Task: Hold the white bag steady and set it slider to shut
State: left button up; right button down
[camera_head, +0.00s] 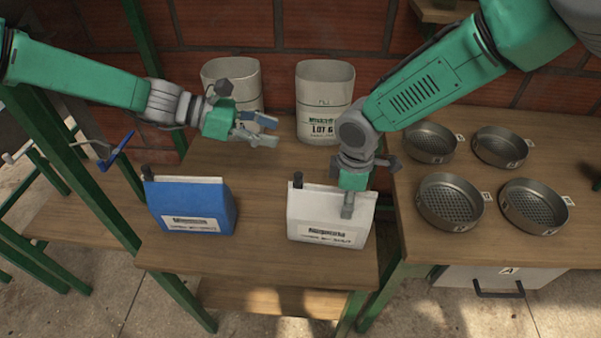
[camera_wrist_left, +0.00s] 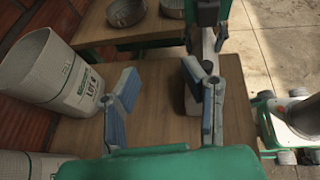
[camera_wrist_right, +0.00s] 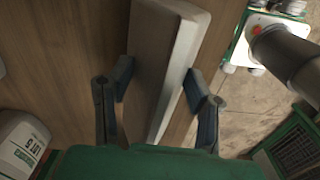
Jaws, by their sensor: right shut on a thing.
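The white bag (camera_head: 328,229) stands upright near the front of the table, with a printed label on its front. Its dark slider (camera_head: 297,181) shows at the left end of the top edge. My right gripper (camera_head: 347,205) is shut on the bag's upper right part, one finger in front. In the right wrist view the bag (camera_wrist_right: 165,70) lies between its two fingers (camera_wrist_right: 160,85). My left gripper (camera_head: 265,131) is open and empty, in the air above the table, behind and left of the white bag. Its fingers stand wide apart in the left wrist view (camera_wrist_left: 158,82).
A blue bag (camera_head: 190,207) with a dark slider stands left of the white bag. Two pale bins, one (camera_head: 324,102) marked LOT 6, stand at the back wall. Several round sieves (camera_head: 450,202) sit on the table to the right. Green posts (camera_head: 95,190) rise at the left.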

aim_at(296, 173)
pick_arm(q)
jog(key=s+a+f+m+g, duration=0.2)
jog(key=s+a+f+g, duration=0.1)
jog(key=s+a, duration=0.1)
jog(key=shift+m, duration=0.3)
jog(key=x, duration=1.1)
jog(key=shift+s+d+r, duration=0.2)
jog(key=shift+d, duration=0.25)
grip_shut()
jog(key=shift+h, duration=0.3)
